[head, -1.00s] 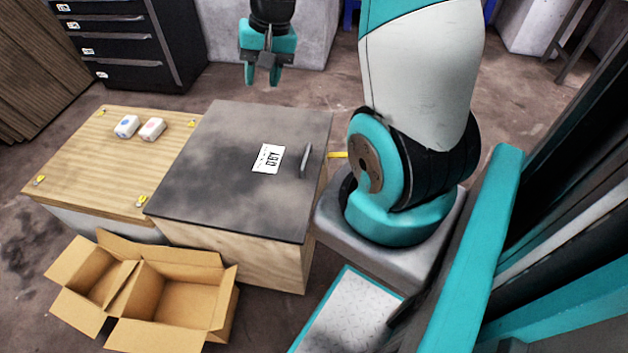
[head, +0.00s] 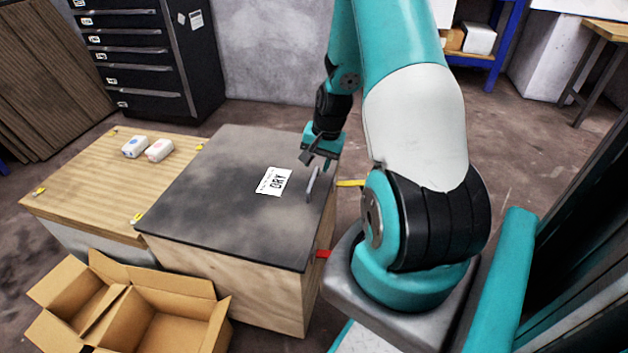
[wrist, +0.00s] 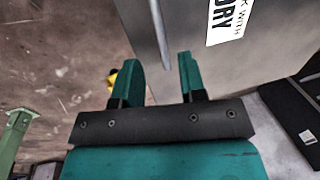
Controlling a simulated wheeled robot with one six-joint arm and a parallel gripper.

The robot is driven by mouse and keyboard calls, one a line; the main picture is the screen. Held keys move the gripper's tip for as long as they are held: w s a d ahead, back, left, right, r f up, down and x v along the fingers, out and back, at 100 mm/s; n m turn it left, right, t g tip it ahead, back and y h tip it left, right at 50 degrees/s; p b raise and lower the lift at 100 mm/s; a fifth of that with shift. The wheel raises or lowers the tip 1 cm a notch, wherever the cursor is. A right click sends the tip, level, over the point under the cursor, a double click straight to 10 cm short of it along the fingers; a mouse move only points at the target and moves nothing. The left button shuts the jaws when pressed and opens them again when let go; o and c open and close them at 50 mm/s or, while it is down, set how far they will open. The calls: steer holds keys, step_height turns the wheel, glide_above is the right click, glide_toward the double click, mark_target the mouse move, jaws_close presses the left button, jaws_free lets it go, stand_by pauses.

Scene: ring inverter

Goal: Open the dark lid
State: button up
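The dark lid (head: 215,190) lies flat and closed on a wooden box, with a white "DRY" label (head: 273,181) on top. Its grey bar handle (head: 312,184) stands near the right edge. My gripper (head: 318,162) is just above and behind the handle's far end, pointing down. In the wrist view, my gripper (wrist: 160,62) is open, its two teal fingers apart. The handle (wrist: 160,32) shows ahead, lined up with the gap between them. Nothing is held. Whether the fingers overlap the handle in height I cannot tell.
A wooden-topped box (head: 90,185) with two small white objects (head: 147,148) adjoins on the left. An open cardboard box (head: 150,315) stands in front. A red tab (head: 323,254) and a yellow piece (head: 350,183) show by the lidded box's right side.

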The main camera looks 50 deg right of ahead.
mark_target(312, 180)
steer(key=f, duration=0.2)
steer(key=w+f+b, duration=0.1)
steer(key=f, duration=0.2)
steer(key=shift+a+f, duration=0.2)
steer(key=shift+f, duration=0.1)
steer(key=shift+w, duration=0.1)
jaws_close()
steer(key=shift+r, duration=0.1)
